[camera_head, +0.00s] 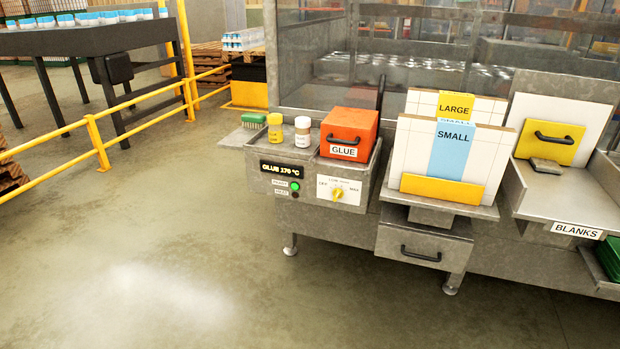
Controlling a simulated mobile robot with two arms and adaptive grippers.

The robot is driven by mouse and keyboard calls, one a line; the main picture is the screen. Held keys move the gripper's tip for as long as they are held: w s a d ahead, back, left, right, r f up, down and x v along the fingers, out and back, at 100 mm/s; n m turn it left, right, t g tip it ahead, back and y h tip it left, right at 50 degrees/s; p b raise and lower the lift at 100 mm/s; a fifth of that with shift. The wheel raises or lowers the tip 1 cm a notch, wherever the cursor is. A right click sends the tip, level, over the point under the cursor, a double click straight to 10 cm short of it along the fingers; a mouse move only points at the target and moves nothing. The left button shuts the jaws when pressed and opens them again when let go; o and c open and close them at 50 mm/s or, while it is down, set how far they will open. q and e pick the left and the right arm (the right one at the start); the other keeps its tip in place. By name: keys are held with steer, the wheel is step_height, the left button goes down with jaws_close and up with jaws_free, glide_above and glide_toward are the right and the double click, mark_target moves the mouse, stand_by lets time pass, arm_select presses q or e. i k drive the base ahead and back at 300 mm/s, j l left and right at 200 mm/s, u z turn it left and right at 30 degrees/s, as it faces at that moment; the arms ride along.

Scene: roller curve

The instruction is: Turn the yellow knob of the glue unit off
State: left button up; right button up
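The glue unit (261,189) is a grey metal box on the left front of the machine. Its yellow knob (338,194) sits on a white dial plate (349,186) marked OFF at the left and MAX at the right. The knob's exact pointing is too small to tell. A black display (282,168) reads GLUE 170 °C, with a lit green lamp (295,186) below it. An orange box (349,131) labelled GLUE stands on top of the unit. Neither of my grippers shows in the head view.
A yellow-lidded jar (275,130), a white jar (302,133) and a green brush (253,118) stand left of the orange box. A holder with LARGE and SMALL cards (452,155) is to the right. A yellow rail (97,142) runs at left. The floor in front is clear.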

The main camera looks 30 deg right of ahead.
mark_target(337, 192)
steer(key=i+j+z, duration=0.1)
steer(key=i+z, duration=0.3)
steer(key=i+j+z, duration=0.2)
steer(key=i+z, duration=0.15)
steer(key=i+j+z, duration=0.8)
